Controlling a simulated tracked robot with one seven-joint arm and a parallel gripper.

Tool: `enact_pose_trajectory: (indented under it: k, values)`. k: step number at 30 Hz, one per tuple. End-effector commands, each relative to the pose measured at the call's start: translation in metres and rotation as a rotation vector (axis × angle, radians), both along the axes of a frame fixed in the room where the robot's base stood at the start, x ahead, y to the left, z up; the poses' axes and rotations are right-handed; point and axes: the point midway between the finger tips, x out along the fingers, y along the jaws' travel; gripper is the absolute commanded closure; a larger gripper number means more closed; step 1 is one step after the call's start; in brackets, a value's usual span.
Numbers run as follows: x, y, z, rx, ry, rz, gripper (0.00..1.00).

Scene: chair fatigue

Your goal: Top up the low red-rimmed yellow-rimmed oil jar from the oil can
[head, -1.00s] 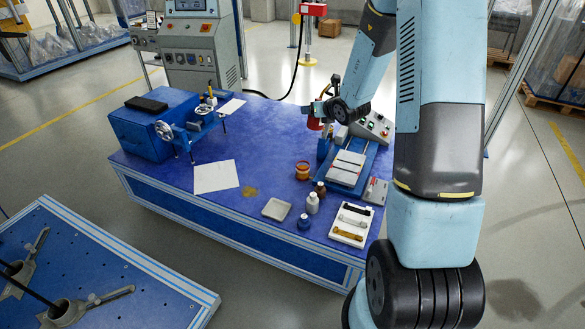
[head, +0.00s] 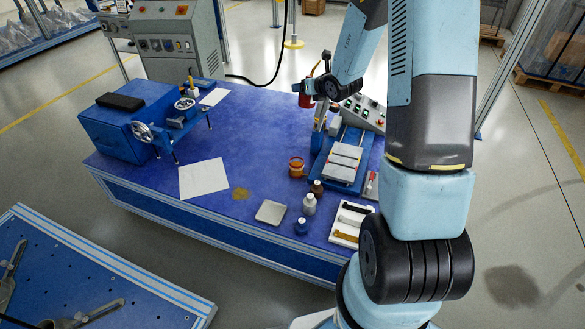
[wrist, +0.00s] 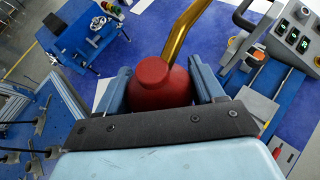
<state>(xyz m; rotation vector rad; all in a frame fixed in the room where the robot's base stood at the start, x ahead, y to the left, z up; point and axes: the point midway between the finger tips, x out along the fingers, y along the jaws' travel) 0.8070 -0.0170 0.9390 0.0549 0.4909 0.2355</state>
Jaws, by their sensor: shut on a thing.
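My gripper (head: 309,88) is shut on the red oil can (head: 305,100), above the back right of the blue table. In the wrist view the can's round red body (wrist: 161,84) sits between both fingers. Its brass spout (wrist: 186,30) reaches up and bends to the right. A small amber jar with a reddish rim (head: 296,166) stands on the table, nearer the camera than the can and apart from it. Its oil level is too small to tell. I cannot make the jar out in the wrist view.
A blue fixture with pale plates (head: 345,160) and a button box (head: 364,113) stand right of the jar. Brown (head: 317,189), white (head: 309,204) and blue (head: 301,226) bottles and a shallow dish (head: 270,212) stand in front. A paper sheet (head: 203,179) lies left.

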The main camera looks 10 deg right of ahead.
Motion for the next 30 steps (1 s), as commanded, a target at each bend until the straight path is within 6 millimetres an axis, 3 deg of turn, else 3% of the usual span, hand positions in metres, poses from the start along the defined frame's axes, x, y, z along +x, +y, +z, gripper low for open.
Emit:
enact_pose_trajectory:
  k: [7,11,17,30]
  values:
    - [0.001,0.02,-0.001,0.001,0.0,0.029,0.82]
    - [0.005,0.022,-0.015,-0.004,0.003,0.047,0.82]
    - [0.017,0.024,-0.064,-0.016,0.014,0.103,0.82]
    - [0.025,0.032,-0.196,-0.028,0.02,0.243,0.82]
